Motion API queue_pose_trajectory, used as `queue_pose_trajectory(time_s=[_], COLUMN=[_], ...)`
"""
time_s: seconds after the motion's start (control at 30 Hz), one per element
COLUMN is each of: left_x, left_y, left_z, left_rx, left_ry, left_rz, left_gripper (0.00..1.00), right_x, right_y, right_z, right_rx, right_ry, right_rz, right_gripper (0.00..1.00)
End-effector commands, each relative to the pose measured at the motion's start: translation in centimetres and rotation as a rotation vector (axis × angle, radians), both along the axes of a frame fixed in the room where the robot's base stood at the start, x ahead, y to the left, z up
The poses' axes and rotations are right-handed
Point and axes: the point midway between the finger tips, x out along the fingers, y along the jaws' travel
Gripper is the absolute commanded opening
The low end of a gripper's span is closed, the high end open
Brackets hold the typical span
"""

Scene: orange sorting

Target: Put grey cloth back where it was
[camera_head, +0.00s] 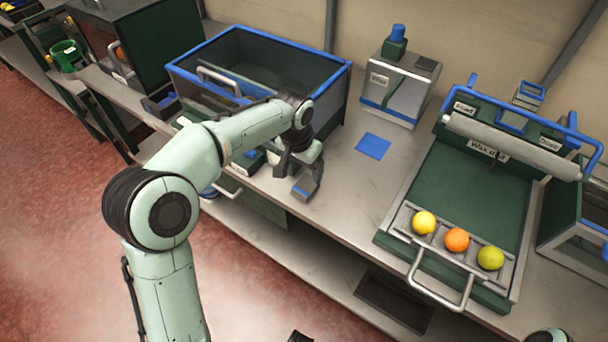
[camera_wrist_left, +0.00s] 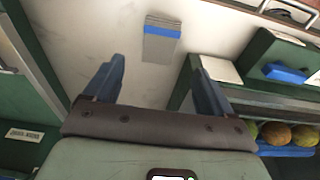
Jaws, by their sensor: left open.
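The grey cloth (camera_wrist_left: 161,46), a small flat grey rectangle with a blue band, lies on the pale counter in the left wrist view. It is beyond my left gripper (camera_wrist_left: 157,72), whose two blue-grey fingers are apart with nothing between them. In the head view my left gripper (camera_head: 296,178) points down over the counter in front of the blue-rimmed bin. A small grey and blue patch shows by its fingertips there; I cannot tell cloth from finger. A flat blue square (camera_head: 373,146) lies bare on the counter to the right.
The blue-rimmed bin (camera_head: 335,82) stands behind my left arm. A grey dispenser box (camera_head: 398,88) stands behind the blue square. The green wax unit (camera_head: 470,190) at right holds two yellowish fruits and an orange (camera_head: 457,240). Counter (camera_head: 345,195) between is clear.

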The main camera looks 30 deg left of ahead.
Motion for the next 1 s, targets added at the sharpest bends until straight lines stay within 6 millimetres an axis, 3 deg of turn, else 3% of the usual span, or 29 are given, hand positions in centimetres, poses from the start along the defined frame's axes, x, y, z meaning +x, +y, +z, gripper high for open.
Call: queue_pose_trajectory(time_s=[0.1, 0.3, 1.0], left_x=[-0.3, -0.6, -0.6], left_y=[0.0, 0.0, 0.0], left_z=[2.2, 3.7, 3.8], left_rx=[0.000, -0.001, -0.001], left_ry=[-0.002, 0.000, 0.001], left_rz=[-0.001, -0.001, -0.001], left_gripper=[0.84, 0.84, 0.84], right_x=[0.1, 0.2, 0.2], right_y=[0.0, 0.0, 0.0], right_z=[0.4, 0.6, 0.5], right_rx=[0.000, 0.000, 0.000], right_ry=[-0.001, -0.002, -0.002], right_rz=[0.000, 0.000, 0.000], right_gripper=[0.43, 0.43, 0.43])
